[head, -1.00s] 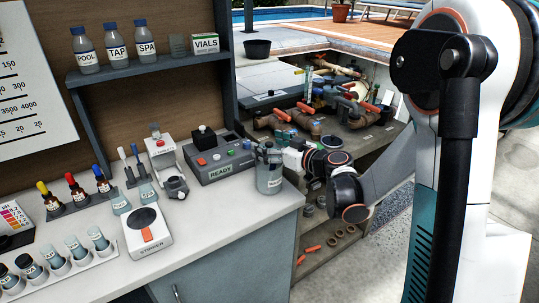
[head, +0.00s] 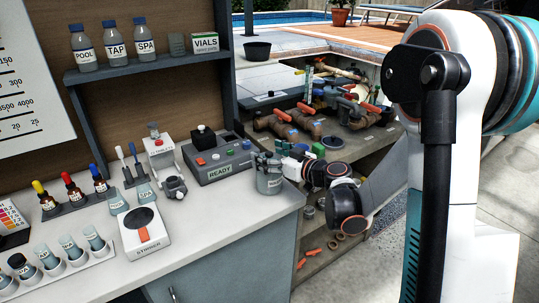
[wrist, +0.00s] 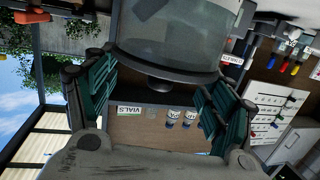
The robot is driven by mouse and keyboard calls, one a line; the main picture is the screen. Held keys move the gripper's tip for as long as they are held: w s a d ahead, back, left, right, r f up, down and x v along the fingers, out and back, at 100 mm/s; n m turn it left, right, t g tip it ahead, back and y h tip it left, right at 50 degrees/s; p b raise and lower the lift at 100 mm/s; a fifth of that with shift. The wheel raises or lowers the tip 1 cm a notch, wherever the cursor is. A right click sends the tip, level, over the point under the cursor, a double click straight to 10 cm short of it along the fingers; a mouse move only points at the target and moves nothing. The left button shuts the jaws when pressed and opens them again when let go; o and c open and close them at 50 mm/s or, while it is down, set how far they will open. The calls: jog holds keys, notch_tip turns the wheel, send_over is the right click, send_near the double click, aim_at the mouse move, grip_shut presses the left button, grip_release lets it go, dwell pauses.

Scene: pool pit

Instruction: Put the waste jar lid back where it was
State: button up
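The waste jar (head: 270,183) is a clear grey vessel at the counter's right front corner. It fills the top middle of the wrist view (wrist: 175,32), which is turned about upside down. A dark round rim and a small knob, apparently the jar's lid (wrist: 172,82), show at the jar's end in the wrist view. The lid seems to sit on the jar, though any gap is hard to see. My gripper (head: 268,157) is at the jar's top. In the wrist view its two green-padded fingers are wide apart (wrist: 158,108), with the knob between them and clear of both.
The READY instrument (head: 217,163) stands behind and left of the jar. The stirrer (head: 143,231) is at the front left. A shelf (head: 150,67) holds bottles and the VIALS box (head: 205,43). Right of the counter is a pit with pipes (head: 320,125).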

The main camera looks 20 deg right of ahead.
jog(key=o, duration=0.4)
jog(key=shift+r, duration=0.1)
jog(key=shift+r+p, duration=0.4)
jog(key=shift+p, duration=0.1)
jog(key=shift+r+p+v, duration=0.1)
jog(key=shift+p+v, duration=0.6)
jog(key=shift+v, duration=2.3)
jog(key=shift+r+p+v, duration=0.15)
jog(key=shift+p+v, duration=0.5)
jog(key=shift+v, duration=2.4)
jog(key=shift+a, duration=0.1)
